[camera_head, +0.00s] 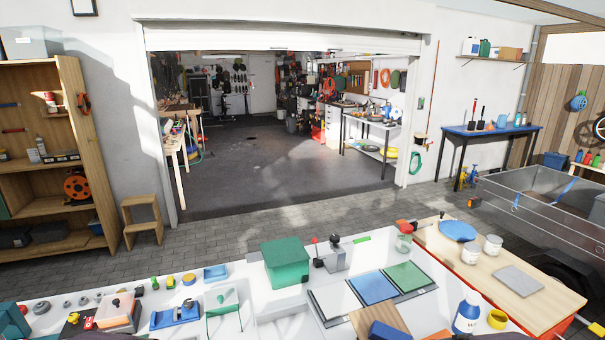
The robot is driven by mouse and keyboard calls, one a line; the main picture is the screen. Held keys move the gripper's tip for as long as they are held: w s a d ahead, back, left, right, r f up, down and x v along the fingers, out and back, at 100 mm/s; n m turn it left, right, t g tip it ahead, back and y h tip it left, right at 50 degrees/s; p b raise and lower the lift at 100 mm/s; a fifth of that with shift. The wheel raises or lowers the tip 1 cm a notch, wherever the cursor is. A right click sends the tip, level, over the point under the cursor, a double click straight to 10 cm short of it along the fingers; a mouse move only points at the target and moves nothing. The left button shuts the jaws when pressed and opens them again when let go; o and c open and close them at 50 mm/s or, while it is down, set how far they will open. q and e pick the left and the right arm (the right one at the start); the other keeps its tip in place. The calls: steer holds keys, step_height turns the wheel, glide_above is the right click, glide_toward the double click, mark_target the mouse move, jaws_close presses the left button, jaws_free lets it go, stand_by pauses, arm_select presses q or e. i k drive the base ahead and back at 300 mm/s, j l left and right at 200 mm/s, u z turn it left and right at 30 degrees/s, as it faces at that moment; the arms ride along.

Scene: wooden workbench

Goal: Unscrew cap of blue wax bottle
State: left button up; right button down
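A blue bottle (465,318) with a white label stands upright at the front right of the white worktop, near the bottom edge of the picture. It looks like the wax bottle. Its cap, at the top, is too small to make out clearly. Neither of my grippers can be made out in the head view, and nothing is seen touching the bottle.
A yellow ring-shaped item (497,319) stands just right of the bottle. Coloured panels (374,288) and a blue block (388,331) lie to its left. A wooden bench (480,270) with white cans (472,254) and a grey plate (518,280) lies behind it.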

mark_target(466, 316)
steer(key=z, duration=1.35)
